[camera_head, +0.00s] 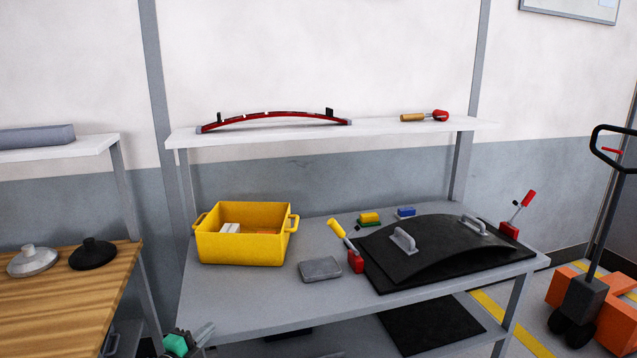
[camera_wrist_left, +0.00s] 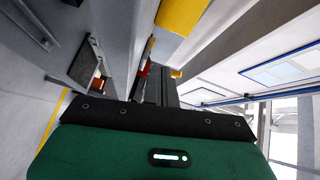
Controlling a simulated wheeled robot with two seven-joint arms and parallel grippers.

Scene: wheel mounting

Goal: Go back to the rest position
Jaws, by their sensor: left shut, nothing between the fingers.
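My left gripper (camera_head: 203,333) shows at the bottom edge of the head view, low in front of the grey workbench (camera_head: 235,305), with a green part beside it. Its fingers are shut and empty, touching nothing that I can see. In the left wrist view, the green gripper body fills the bottom and the dark fingers (camera_wrist_left: 165,86) point away from the camera. My right gripper is not in view.
The workbench holds a yellow crate (camera_head: 240,249), a grey block (camera_head: 320,269), a black curved panel (camera_head: 435,247) and red clamps. A wooden table (camera_head: 60,300) stands left. A pallet jack (camera_head: 585,300) stands right.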

